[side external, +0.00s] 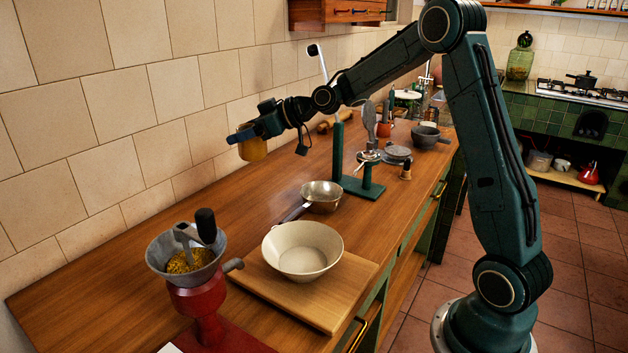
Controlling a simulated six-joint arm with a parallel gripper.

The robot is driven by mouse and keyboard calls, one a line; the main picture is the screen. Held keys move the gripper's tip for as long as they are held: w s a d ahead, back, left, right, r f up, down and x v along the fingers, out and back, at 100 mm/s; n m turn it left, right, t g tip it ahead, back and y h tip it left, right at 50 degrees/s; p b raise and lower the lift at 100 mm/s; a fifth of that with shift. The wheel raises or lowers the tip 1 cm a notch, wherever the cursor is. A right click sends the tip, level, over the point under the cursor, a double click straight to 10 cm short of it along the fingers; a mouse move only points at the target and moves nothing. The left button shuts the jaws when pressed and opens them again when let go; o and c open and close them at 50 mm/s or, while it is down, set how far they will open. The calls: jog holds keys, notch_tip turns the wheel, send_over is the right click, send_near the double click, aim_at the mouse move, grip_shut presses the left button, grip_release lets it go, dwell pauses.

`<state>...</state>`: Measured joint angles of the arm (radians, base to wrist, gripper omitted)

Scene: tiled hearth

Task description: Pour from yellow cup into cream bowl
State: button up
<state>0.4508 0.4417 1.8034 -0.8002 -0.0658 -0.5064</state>
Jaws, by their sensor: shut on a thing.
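The yellow cup (252,150) is in the side external view, at the left near the tiled wall. My gripper (243,136) is shut on it and holds it above the wooden counter, roughly upright. The fingers cover its upper part, and its inside is hidden. The cream bowl (302,251) stands on a wooden board at the front of the counter. It looks empty. The cup is behind and to the left of the bowl, well apart from it.
A red grinder (197,299) with a grey hopper stands left of the board (331,317). A metal pan (322,195) sits behind the bowl. A green stand (362,187) and a grey mortar (425,137) are farther back. Counter below the cup is clear.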

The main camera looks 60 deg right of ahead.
dwell(0.5)
jog(key=s+a+f+n+g+y, duration=0.1)
jog(key=s+a+n+g, duration=0.1)
jog(key=s, duration=1.2)
jog(key=s+a+n+g+y, duration=0.1)
jog(key=s+a+g, duration=0.3)
jog(key=s, duration=1)
jog(key=shift+f+n+g, duration=0.35)
jog(key=shift+n+g, duration=0.35)
jog(key=shift+g, duration=0.2)
jog(key=shift+f, duration=0.15)
notch_tip(320, 180, down, 3)
jog(key=g+h, duration=0.1)
jog(key=g, duration=0.1)
jog(key=shift+f+m+g+h, duration=0.1)
jog(key=shift+m+g+h, duration=0.3)
jog(key=shift+f, duration=0.15)
